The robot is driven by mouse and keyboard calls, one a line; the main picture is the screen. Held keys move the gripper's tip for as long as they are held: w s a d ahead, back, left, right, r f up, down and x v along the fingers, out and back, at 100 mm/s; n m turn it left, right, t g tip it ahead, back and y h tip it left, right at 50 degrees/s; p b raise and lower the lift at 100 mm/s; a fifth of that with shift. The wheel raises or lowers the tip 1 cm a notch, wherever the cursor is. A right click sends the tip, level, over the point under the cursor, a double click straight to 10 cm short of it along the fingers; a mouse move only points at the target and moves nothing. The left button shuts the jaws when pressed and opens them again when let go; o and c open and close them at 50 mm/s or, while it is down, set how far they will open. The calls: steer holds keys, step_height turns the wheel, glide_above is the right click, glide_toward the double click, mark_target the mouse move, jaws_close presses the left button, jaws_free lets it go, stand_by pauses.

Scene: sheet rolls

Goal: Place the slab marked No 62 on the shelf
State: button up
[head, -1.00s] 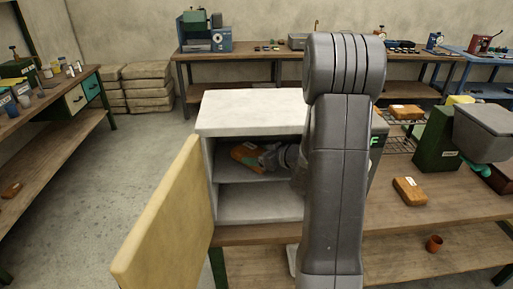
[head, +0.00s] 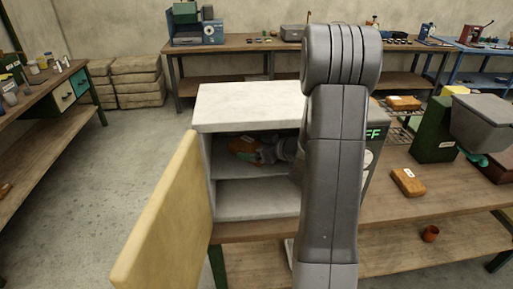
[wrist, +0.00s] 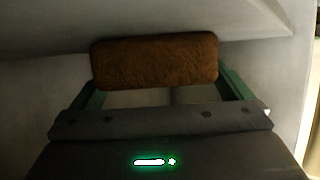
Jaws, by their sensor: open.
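An orange-brown slab (head: 240,144) is on the upper shelf (head: 240,168) inside the open white cabinet. Its number cannot be read. My gripper (head: 266,155) reaches into the same compartment, just right of the slab. In the wrist view the slab (wrist: 154,61) lies across, straight ahead of my gripper (wrist: 162,88). The slab's underside contact is too dark to tell. My arm hides the right part of the compartment.
The cream door (head: 165,215) stands open at left. The cabinet roof (head: 250,106) is close above my gripper. The lower compartment (head: 255,197) looks empty. Labelled slabs lie on the bench (head: 408,181) and on a wire rack (head: 404,103) at right.

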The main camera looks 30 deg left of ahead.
steer(key=shift+v, duration=3.8)
